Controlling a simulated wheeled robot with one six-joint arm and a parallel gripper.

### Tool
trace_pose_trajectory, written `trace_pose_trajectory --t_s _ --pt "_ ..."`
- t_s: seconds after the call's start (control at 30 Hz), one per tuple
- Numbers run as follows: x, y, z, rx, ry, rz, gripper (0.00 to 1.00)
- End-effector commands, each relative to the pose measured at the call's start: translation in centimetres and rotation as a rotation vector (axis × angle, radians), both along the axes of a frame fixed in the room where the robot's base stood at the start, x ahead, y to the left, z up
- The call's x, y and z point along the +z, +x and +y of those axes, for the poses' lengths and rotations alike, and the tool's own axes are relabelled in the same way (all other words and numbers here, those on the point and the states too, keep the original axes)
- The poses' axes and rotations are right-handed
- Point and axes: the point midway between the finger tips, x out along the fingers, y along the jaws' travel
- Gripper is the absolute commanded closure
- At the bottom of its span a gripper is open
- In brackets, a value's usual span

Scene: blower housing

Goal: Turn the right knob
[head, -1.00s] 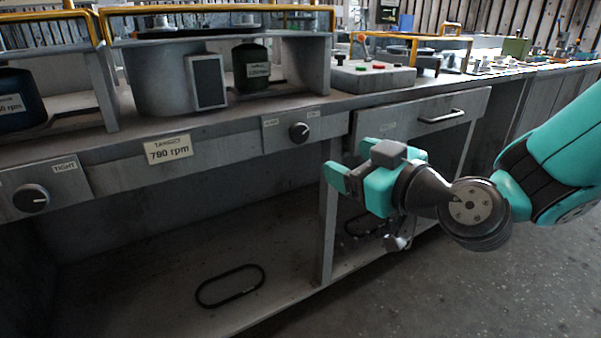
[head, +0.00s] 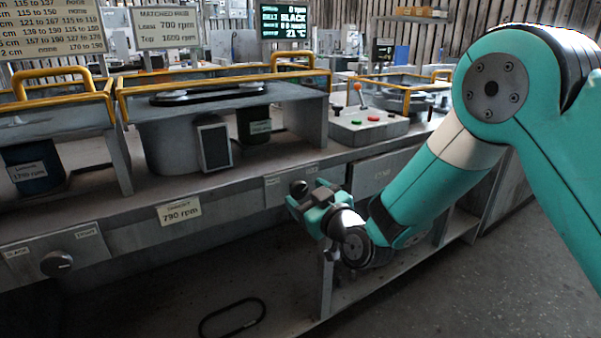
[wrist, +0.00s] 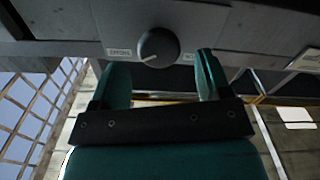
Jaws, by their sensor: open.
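The right knob (wrist: 158,47) is dark and round on a grey panel, with a pale mark at its lower left edge and a small label at each side. In the head view the right knob (head: 298,187) is partly hidden by my gripper. My gripper (wrist: 162,66) is open and empty, its teal fingers on either side of the knob in the wrist picture. The fingertips sit close to the panel, but I cannot tell whether they reach around the knob. In the head view my gripper (head: 305,199) is at the counter front.
A left knob (head: 57,264) is on the same counter front, with a "790 rpm" label (head: 179,213) between. A drawer (head: 378,173) lies right of my gripper. A control box (head: 368,126) stands on the counter. Below is an open shelf with a black belt (head: 232,318).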

Motion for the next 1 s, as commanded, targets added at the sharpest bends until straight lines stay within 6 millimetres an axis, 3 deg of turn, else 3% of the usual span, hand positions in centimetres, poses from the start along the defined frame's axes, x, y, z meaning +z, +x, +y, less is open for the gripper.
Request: trace_pose_trajectory --t_s 0.23,0.57,0.8,1.0 --pt "0.0 2.4 1.7 0.001 -0.001 0.001 0.29" --pt "-0.1 2.8 1.9 -0.001 0.000 0.002 0.29" --pt "-0.1 2.8 1.9 -0.001 0.000 0.002 0.79" --pt "-0.1 2.8 1.8 -0.001 0.006 0.006 0.79"
